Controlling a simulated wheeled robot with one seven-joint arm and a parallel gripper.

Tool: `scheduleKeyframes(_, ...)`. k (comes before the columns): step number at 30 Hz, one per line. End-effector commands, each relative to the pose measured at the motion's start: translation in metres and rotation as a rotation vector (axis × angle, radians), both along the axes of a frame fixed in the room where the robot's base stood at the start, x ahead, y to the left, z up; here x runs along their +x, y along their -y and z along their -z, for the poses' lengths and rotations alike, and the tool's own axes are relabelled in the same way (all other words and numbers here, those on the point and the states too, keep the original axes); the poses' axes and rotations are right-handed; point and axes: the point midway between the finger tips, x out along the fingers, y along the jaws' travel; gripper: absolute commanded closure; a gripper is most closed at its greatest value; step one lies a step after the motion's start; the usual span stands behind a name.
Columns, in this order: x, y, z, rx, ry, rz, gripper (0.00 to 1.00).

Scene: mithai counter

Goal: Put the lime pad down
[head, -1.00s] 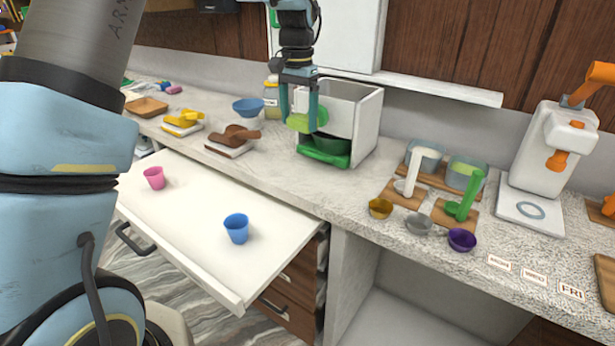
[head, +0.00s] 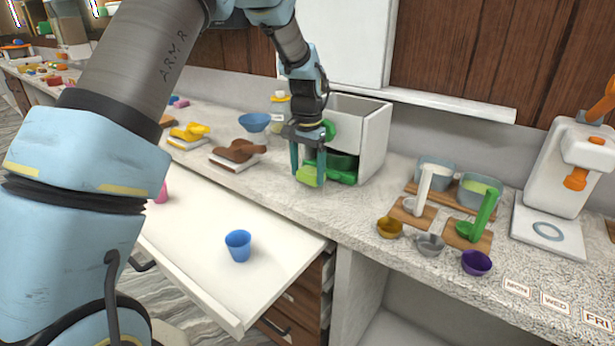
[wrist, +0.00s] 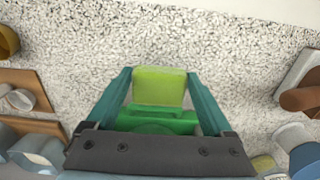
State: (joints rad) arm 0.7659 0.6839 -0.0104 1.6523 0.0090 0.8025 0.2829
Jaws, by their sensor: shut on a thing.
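The lime pad (wrist: 159,86) is between my gripper's teal fingers in the wrist view, with speckled counter around it. In the head view the lime pad (head: 307,176) shows low between the fingers, close to the counter in front of the white box. My gripper (head: 309,172) points down and is shut on the pad. I cannot tell whether the pad touches the counter. Just behind it is a green tray-like piece (wrist: 155,120) at the foot of the white box, partly hidden by my gripper.
The white box (head: 375,140) stands right behind my gripper. A brown scoop on a block (head: 238,152) is to the left, and a blue bowl (head: 254,122) is behind that. Measuring cups and boards are to the right. A white pull-out shelf (head: 200,240) with a blue cup (head: 238,245) lies in front.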

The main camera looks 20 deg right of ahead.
Motion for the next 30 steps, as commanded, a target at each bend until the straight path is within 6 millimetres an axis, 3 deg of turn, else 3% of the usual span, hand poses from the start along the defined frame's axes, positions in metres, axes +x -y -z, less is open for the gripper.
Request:
scheduleKeyframes(5, 0.0, 0.0, 0.022, 0.002, -0.002, 0.0, 0.74)
scheduleKeyframes(16, 0.0, 0.0, 0.028, 0.0, -0.001, 0.0, 0.74)
scheduleKeyframes(17, 0.0, 0.0, 0.027, 0.001, 0.0, 0.0, 0.11)
scheduleKeyframes(20, 0.0, 0.0, 0.027, 0.001, 0.0, 0.0, 0.0)
scheduleKeyframes(30, 0.0, 0.001, 0.02, -0.001, 0.0, 0.0, 0.0)
